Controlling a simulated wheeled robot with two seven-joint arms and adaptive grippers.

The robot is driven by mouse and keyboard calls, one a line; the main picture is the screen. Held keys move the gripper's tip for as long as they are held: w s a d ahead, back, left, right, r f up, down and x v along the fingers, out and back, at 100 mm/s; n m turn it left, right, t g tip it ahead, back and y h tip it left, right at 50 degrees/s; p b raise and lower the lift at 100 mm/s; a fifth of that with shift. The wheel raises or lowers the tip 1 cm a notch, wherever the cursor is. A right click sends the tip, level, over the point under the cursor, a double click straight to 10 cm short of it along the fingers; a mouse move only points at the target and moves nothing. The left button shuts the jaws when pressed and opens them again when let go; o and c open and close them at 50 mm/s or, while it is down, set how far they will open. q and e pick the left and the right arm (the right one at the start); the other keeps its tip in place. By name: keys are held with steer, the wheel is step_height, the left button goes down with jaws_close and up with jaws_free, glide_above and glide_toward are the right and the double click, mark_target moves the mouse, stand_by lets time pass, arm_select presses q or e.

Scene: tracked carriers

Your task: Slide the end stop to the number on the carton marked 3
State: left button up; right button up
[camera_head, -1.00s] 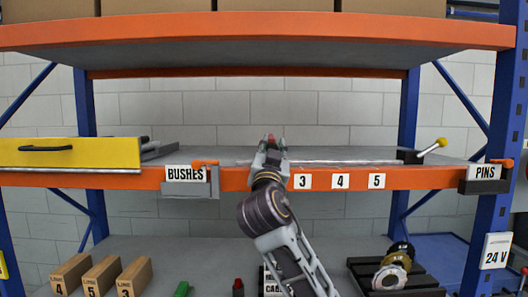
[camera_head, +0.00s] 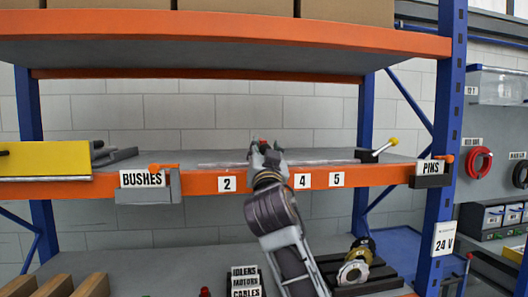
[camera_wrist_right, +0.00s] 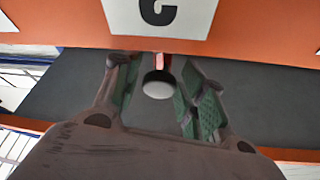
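My right gripper (camera_head: 266,150) is at the front edge of the middle shelf, in front of the spot between number plates 2 (camera_head: 227,184) and 4 (camera_head: 302,181). In the right wrist view the gripper (camera_wrist_right: 160,95) has its green-padded fingers apart, on both sides of a pale round knob (camera_wrist_right: 157,88) with a red part behind it, seemingly the end stop. Gaps show beside the knob. An upside-down number plate (camera_wrist_right: 160,14) is cut off at the top. My left gripper is not in view.
A lever with a yellow ball (camera_head: 393,142) stands at the right end of a thin rail (camera_head: 325,162). A BUSHES bin (camera_head: 147,188) and a PINS bin (camera_head: 432,175) hang on the shelf edge. A yellow drawer (camera_head: 45,160) is at left.

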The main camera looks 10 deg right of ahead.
steer(key=shift+o, duration=0.3)
steer(key=v, duration=1.2)
stand_by(0.4)
